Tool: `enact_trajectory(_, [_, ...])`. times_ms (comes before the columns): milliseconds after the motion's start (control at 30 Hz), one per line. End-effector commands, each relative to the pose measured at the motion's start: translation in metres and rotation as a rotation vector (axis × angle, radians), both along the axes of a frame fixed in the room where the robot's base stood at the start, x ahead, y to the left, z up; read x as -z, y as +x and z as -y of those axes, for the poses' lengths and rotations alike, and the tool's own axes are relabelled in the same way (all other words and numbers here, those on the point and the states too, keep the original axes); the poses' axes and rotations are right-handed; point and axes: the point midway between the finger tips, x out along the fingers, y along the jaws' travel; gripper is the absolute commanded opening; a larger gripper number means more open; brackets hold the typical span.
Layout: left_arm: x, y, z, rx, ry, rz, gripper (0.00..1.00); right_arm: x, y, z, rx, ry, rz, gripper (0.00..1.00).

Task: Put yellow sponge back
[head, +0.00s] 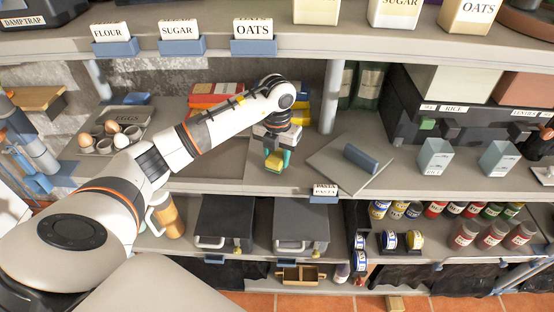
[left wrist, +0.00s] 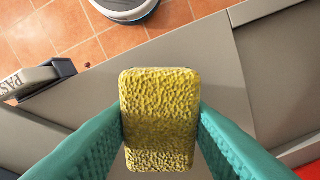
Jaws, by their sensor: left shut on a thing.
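The yellow sponge (head: 274,162) is held between the teal fingertips of my left gripper (head: 277,160), above the middle shelf (head: 225,177). In the left wrist view the sponge (left wrist: 159,115) fills the centre, with a teal finger of my left gripper (left wrist: 160,130) pressed on each side. The shelf's grey front edge runs beneath it in that view, with the tiled floor beyond. My right gripper is not in view.
A grey board (head: 348,178) with a blue block (head: 361,159) on it lies right of the gripper. An egg tray (head: 124,120) stands at left. Red and yellow boxes (head: 215,94) stand behind my arm. A pasta label (head: 325,192) is on the shelf edge. Two grey bins (head: 301,222) sit below.

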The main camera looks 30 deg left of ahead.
Motion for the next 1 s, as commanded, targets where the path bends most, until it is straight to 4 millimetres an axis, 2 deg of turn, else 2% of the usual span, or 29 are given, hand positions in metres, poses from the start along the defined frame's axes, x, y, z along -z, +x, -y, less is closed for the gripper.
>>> enact_trajectory(100, [0.015, -0.001, 0.001, -0.001, -0.002, -0.005, 0.18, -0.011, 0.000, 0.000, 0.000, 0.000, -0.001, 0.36])
enact_trajectory(200, [0.025, -0.001, 0.000, -0.001, -0.001, -0.001, 0.18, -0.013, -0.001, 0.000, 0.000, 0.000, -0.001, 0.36])
enact_trajectory(533, [0.030, -0.001, 0.000, 0.000, 0.000, 0.000, 0.18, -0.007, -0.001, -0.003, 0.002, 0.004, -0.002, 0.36])
enact_trajectory(567, [0.030, -0.001, 0.000, -0.001, 0.000, 0.000, 0.41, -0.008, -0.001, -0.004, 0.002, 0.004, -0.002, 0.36])
enact_trajectory(700, [0.029, -0.001, 0.000, -0.001, 0.000, 0.000, 0.61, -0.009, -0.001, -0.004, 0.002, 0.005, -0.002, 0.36])
enact_trajectory(1000, [0.026, -0.001, 0.000, -0.001, 0.000, 0.000, 0.61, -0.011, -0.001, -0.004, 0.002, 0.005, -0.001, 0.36])
